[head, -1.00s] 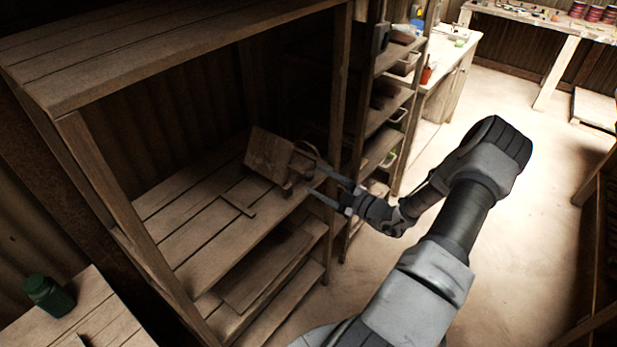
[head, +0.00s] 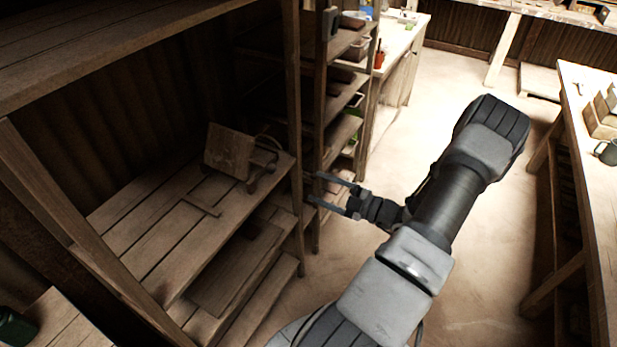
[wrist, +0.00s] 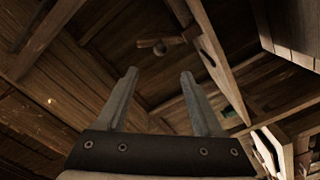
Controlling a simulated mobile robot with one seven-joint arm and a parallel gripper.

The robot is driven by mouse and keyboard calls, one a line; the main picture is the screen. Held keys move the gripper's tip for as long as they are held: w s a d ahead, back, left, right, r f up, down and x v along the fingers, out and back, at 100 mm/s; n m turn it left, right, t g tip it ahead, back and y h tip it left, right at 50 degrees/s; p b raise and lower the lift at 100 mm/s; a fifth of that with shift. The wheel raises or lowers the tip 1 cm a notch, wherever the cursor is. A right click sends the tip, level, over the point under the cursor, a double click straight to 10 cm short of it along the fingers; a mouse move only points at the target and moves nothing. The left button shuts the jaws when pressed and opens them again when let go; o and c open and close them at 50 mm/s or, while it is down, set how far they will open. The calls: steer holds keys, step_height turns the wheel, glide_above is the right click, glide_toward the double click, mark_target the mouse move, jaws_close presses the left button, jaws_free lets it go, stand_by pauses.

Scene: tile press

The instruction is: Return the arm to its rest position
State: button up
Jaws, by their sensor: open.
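My gripper (head: 328,190) is open and empty in the head view, with its two fingers pointing left. It is just right of the wooden shelf's front post, and I cannot tell whether it is clear of the post. My arm reaches out from the bottom of the picture and bends back to the left. In the wrist view my gripper (wrist: 158,92) shows both fingers apart with nothing between them. Beyond them are wooden boards and beams.
The wooden shelf (head: 130,235) holds a tilted wooden press-like object (head: 229,152) and a thin strip (head: 201,207). A narrow rack (head: 342,130) with trays stands behind my gripper. A workbench (head: 590,130) is at the right. Pale floor (head: 400,165) between them is open.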

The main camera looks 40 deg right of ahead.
steer(key=a+r+n+g+y, duration=0.1)
steer(key=a+r+n+g, duration=0.35)
steer(key=a+n, duration=0.45)
steer(key=a+r+n+g+y, duration=0.1)
steer(key=a+r+n+g, duration=0.2)
steer(key=a+n+g, duration=0.55)
steer(key=a+r+n+g+y, duration=0.15)
steer(key=a+r+n, duration=0.35)
steer(key=n, duration=0.7)
steer(key=s+a+r+n+t+h, duration=0.1)
steer(key=s+a+r+n+h, duration=0.2)
steer(key=n, duration=1.1)
steer(key=s+a+r+n+t+h, duration=0.2)
steer(key=s+a+r+n+h, duration=0.2)
steer(key=s+r+n, duration=0.5)
step_height(320, 180, up, 3)
steer(key=n+h, duration=0.2)
steer(key=n, duration=0.3)
steer(key=shift+h, duration=0.35)
